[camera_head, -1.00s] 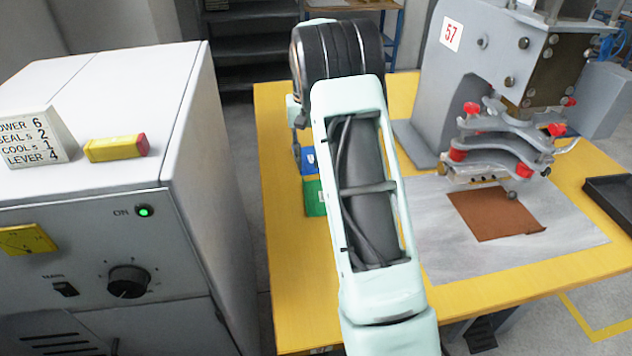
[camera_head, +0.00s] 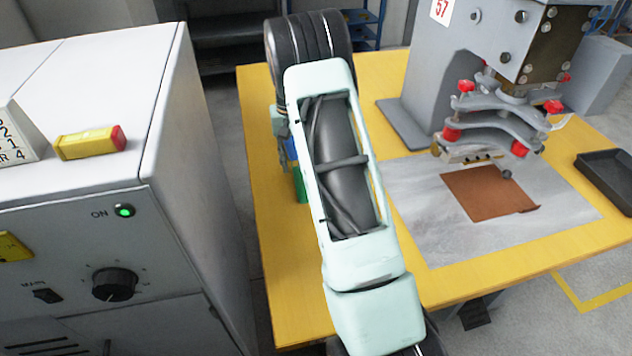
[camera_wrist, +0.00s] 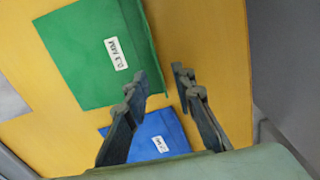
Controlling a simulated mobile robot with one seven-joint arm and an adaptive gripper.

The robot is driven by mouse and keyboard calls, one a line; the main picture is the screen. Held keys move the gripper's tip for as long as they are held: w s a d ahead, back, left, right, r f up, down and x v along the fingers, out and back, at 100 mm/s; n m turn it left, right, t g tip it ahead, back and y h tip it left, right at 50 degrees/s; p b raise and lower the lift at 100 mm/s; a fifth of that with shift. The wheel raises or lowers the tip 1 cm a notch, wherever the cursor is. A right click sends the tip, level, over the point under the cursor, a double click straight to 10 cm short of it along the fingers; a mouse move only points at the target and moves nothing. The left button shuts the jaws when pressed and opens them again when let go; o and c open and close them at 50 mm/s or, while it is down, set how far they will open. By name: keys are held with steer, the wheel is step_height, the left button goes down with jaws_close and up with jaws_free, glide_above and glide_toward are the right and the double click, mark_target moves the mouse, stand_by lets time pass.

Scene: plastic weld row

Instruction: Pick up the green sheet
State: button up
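The green sheet (camera_wrist: 85,58) lies flat on the yellow table in the wrist view, with a white label on it. In the head view only a sliver of the green sheet (camera_head: 301,186) shows beside my arm. A blue sheet (camera_wrist: 172,128) with a white label lies next to it, partly behind my fingers. My gripper (camera_wrist: 160,82) is open, its two fingers apart with nothing between them. Its left fingertip appears near the green sheet's right edge. I cannot tell the height above the table.
A press with red knobs (camera_head: 500,110) stands at the right of the yellow table (camera_head: 300,290). A brown sheet (camera_head: 488,192) lies on a grey plate (camera_head: 440,240) below it. A black tray (camera_head: 607,178) sits at the right edge. A white cabinet (camera_head: 100,180) stands left.

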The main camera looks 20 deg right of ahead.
steer(key=shift+f, duration=0.95)
jaws_close()
steer(key=shift+r, duration=0.1)
